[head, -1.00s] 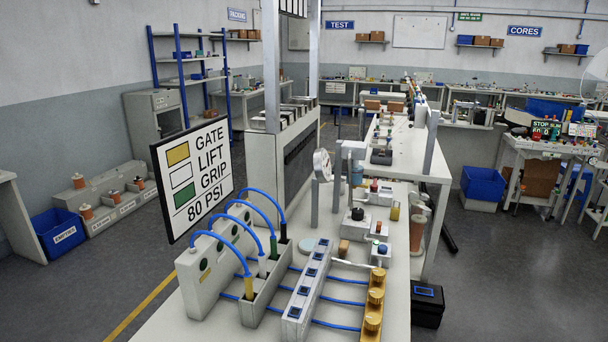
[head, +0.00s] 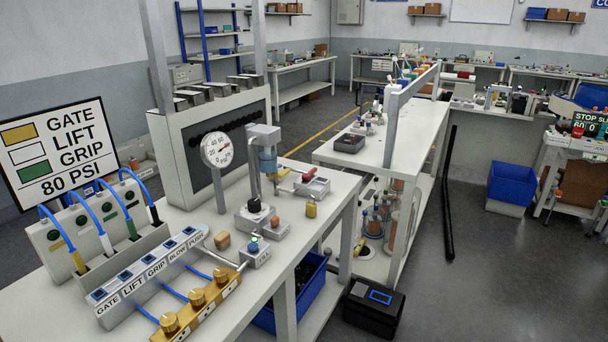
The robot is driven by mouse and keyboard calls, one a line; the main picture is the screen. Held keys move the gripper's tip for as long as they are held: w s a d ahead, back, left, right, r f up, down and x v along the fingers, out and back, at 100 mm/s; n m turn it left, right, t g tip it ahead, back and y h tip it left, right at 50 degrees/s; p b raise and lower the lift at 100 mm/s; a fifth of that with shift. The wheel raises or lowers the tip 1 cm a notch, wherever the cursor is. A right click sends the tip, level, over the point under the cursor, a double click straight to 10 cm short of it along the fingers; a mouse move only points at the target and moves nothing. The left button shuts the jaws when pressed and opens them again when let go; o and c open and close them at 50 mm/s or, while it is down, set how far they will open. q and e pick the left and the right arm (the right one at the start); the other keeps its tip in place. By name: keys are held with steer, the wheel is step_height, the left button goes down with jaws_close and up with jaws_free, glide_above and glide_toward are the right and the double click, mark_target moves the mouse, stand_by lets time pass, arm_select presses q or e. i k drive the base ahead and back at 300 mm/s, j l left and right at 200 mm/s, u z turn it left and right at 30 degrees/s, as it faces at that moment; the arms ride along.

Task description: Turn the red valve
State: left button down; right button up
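A small red part (head: 309,175), perhaps the red valve, sits on a grey block (head: 311,188) at the right edge of the near bench in the head view. Neither of my grippers shows in this view.
A round gauge (head: 216,149) and a "GATE LIFT GRIP 80 PSI" sign (head: 58,150) stand on the near bench (head: 250,295). Brass knobs (head: 196,297) line its front. A black box (head: 373,308) and blue bin (head: 511,183) are on the floor. Open floor lies right.

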mark_target(305, 177)
steer(key=l+u, duration=0.1)
steer(key=u, duration=0.2)
steer(key=l+u, duration=0.15)
steer(key=u, duration=0.15)
steer(key=i+l+u, duration=0.3)
steer(key=l+u, duration=0.3)
steer(key=l, duration=0.2)
steer(key=i+l+u, duration=0.15)
steer(key=l+u, duration=0.15)
steer(key=l, duration=0.15)
steer(key=l+u, duration=0.25)
steer(key=l, duration=0.2)
steer(key=i, duration=0.05)
